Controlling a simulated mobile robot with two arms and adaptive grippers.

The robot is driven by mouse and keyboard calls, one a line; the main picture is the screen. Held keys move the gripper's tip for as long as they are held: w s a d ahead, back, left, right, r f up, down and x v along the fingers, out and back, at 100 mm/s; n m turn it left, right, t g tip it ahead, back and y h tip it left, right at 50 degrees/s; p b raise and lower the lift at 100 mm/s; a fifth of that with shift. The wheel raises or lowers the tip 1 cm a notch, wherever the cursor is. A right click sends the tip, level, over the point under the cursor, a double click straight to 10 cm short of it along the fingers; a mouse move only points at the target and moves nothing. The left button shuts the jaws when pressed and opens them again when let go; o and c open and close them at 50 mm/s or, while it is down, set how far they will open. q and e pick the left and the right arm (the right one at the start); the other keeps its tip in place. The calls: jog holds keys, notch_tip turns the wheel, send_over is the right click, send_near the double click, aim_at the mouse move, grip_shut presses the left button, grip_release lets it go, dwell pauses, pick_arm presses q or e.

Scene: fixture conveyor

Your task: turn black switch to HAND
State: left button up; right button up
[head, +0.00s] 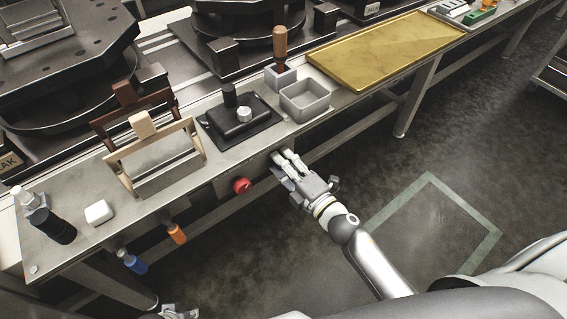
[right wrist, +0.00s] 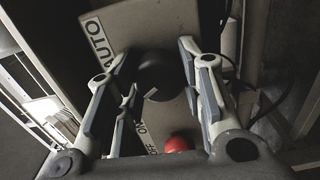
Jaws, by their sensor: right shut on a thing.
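The black switch (right wrist: 158,75) shows in the right wrist view as a round dark knob on a beige panel, beside the word AUTO (right wrist: 97,37). No HAND label is readable. My right gripper (head: 281,157) reaches the bench's front edge in the head view and hides the switch there. In the right wrist view its two fingers (right wrist: 158,62) stand on either side of the knob, shut on it. My left gripper (head: 180,313) shows only partly at the bottom edge of the head view; its fingers cannot be made out.
A red knob (head: 242,185) sits left of my right gripper on the bench front; it also shows in the right wrist view (right wrist: 178,144), near ON lettering. Orange (head: 176,233) and blue (head: 133,262) handles hang further left. A grey bin (head: 306,107) stands above. Floor in front is clear.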

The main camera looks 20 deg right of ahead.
pick_arm(q)
jog(key=shift+w+r, duration=0.25)
jog(key=shift+r, duration=0.35)
pick_arm(e)
jog(key=shift+f+n, duration=0.1)
jog(key=shift+n, duration=0.6)
jog(key=o, duration=1)
pick_arm(q)
jog(key=shift+s+f, duration=0.1)
jog(key=shift+s, duration=0.05)
jog(key=shift+a, duration=0.15)
pick_arm(e)
jog(key=shift+s, duration=0.1)
jog(key=v, duration=1.1)
jog(key=shift+s+d, duration=0.15)
jog(key=shift+s, duration=0.25)
